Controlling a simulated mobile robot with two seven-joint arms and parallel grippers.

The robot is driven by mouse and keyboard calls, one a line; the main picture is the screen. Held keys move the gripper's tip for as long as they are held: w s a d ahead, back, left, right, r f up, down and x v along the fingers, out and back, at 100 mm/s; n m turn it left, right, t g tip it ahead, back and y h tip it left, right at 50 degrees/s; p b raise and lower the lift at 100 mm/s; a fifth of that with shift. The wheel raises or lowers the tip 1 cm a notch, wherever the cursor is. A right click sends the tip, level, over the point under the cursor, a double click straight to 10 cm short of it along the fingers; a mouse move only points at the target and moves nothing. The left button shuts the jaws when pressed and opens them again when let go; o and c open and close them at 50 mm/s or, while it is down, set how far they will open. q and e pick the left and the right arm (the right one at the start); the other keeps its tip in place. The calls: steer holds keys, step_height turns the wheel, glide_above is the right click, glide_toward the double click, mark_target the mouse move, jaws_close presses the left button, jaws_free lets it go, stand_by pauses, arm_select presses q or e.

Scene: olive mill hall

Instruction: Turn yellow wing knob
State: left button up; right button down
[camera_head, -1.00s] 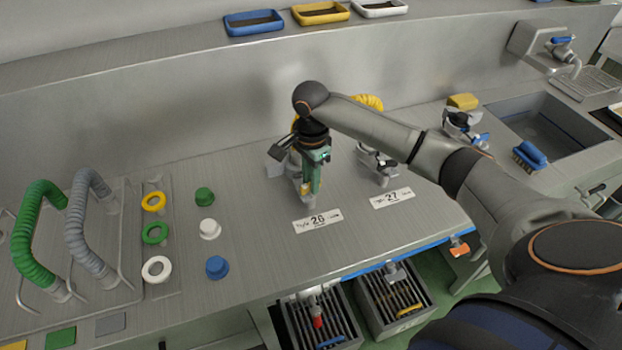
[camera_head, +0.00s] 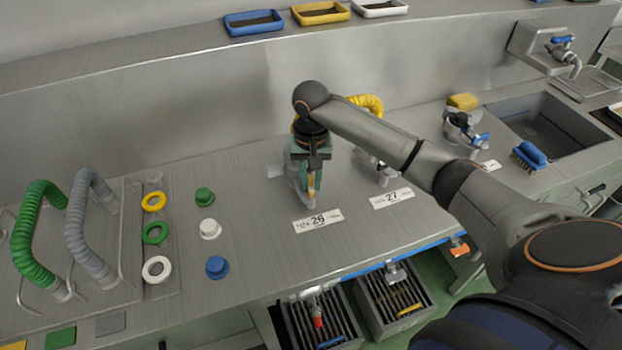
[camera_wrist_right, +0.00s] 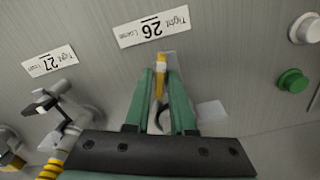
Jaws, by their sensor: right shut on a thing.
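The yellow wing knob (camera_wrist_right: 160,84) shows edge-on between the two green fingers of my right gripper (camera_wrist_right: 163,82) in the right wrist view, and the fingers are shut on it. In the head view my right gripper (camera_head: 310,190) points down over the station behind the label "26" (camera_head: 318,220); a sliver of yellow shows at its fingers. The fitting under the knob is mostly hidden by the gripper. My left gripper is in neither current view.
A similar fitting with a yellow hose (camera_head: 368,103) stands to the right behind label "27" (camera_head: 391,198). Green, white and blue caps (camera_head: 217,267) and coloured rings (camera_head: 156,269) lie to the left. A sink (camera_head: 545,125) and blue brush (camera_head: 529,155) are at the right.

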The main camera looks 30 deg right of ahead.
steer(key=n, duration=0.5)
steer(key=shift+n, duration=0.3)
steer(key=n, duration=1.6)
steer(key=shift+n, duration=0.3)
steer(key=c, duration=0.9)
jaws_free()
